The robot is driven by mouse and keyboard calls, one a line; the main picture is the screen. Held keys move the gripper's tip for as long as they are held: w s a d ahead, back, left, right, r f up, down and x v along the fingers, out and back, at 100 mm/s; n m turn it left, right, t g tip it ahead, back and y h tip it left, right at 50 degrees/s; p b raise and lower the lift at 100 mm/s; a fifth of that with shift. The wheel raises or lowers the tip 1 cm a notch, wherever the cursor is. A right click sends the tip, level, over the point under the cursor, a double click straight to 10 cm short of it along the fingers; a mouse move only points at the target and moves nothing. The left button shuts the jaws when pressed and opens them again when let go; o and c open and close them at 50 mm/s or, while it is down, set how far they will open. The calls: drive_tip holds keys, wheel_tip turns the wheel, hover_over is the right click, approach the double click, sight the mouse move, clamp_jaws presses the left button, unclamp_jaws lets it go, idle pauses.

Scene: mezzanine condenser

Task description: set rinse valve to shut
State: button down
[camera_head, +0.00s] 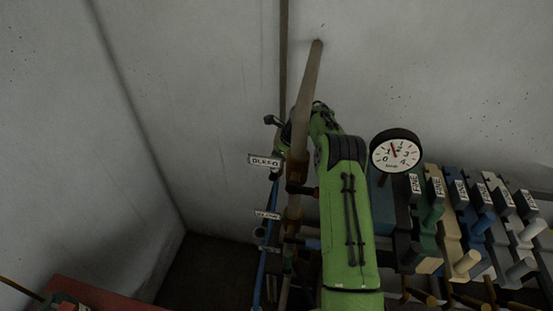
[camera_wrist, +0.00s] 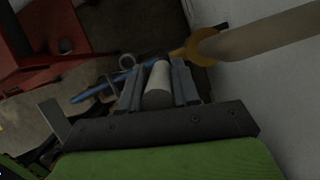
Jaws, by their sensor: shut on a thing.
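In the wrist view my gripper (camera_wrist: 159,68) is shut on a pale grey cylindrical handle (camera_wrist: 157,90), with one finger on each side. I cannot read a label there, so I cannot tell from it whether this is the rinse valve's handle. In the head view my green arm reaches up beside a tan pipe (camera_head: 307,85). My fingers and the held handle are hidden there or too small to make out. A white tag (camera_head: 264,161) hangs left of the pipe, and a smaller tag (camera_head: 267,215) sits lower; neither reads clearly.
A round gauge (camera_head: 396,151) stands right of my arm. Several coloured blocks with pegs and tags (camera_head: 465,225) fill the lower right. A blue rod (camera_wrist: 105,90) and brass fitting (camera_wrist: 200,46) are close to my fingers. A red structure (camera_wrist: 45,45) is at left; walls stand behind.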

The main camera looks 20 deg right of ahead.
drive_tip(key=shift+s+d+f+t+y, duration=0.1)
drive_tip(key=shift+s+d+t+y, duration=0.3)
drive_tip(key=shift+d+y, duration=0.2)
drive_tip(key=shift+a, duration=0.1)
drive_tip(key=c, duration=0.9)
unclamp_jaws()
drive_tip(key=v, duration=1.5)
drive_tip(key=shift+s+r, duration=0.1)
drive_tip(key=shift+r, duration=0.25)
